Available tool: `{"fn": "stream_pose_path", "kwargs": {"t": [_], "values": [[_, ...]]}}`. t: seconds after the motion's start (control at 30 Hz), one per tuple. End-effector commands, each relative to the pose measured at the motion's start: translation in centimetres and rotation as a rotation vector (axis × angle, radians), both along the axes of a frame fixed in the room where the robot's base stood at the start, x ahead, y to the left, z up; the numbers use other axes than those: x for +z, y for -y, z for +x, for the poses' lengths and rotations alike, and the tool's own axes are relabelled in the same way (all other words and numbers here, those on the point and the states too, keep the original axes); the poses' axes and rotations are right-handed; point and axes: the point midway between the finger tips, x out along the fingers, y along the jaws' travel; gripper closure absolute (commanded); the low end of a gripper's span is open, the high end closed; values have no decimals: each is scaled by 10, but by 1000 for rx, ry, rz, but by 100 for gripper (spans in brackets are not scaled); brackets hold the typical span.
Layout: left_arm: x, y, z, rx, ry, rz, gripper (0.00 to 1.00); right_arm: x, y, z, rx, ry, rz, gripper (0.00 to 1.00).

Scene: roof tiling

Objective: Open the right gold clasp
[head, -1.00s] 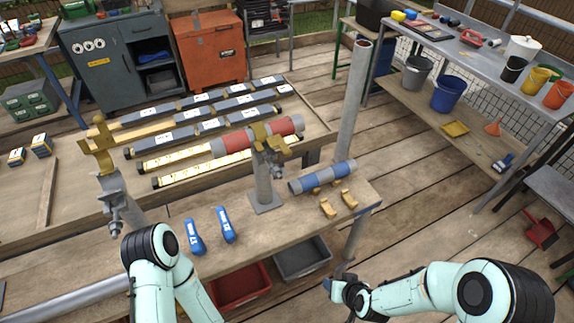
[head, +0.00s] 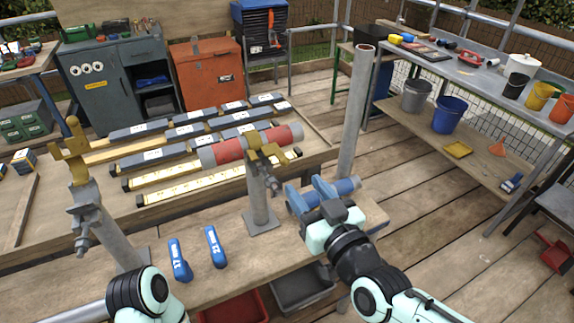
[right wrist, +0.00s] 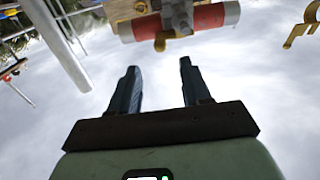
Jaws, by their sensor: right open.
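The right gold clasp (head: 262,148) sits on top of the right grey post and is around the red pipe with grey ends (head: 229,151). It also shows at the top of the right wrist view (right wrist: 163,38), with the red pipe (right wrist: 208,17). My right gripper (head: 305,186) is open and empty, apart from the clasp, to its right and nearer me. Its two dark fingers (right wrist: 158,75) stand spread in the right wrist view. The left gold clasp (head: 75,155) stands open and empty on the left post. My left gripper is out of view.
Two blue-handled tools (head: 215,247) lie at the bench front. A tall grey pole (head: 357,115) stands to the right. Batten strips lie behind.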

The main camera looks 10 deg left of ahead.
Motion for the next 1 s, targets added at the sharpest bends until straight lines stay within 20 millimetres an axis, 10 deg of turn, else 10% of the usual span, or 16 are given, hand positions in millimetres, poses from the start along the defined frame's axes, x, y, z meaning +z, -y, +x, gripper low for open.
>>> {"fn": "stream_pose_path", "kwargs": {"t": [0.4,0.83,1.0], "values": [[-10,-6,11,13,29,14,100,-2,-43,64,1,-1,-3,52],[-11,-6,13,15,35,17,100,-1,-49,73,0,-2,-1,52],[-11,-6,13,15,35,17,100,-1,-49,73,0,-2,-1,100]]}}
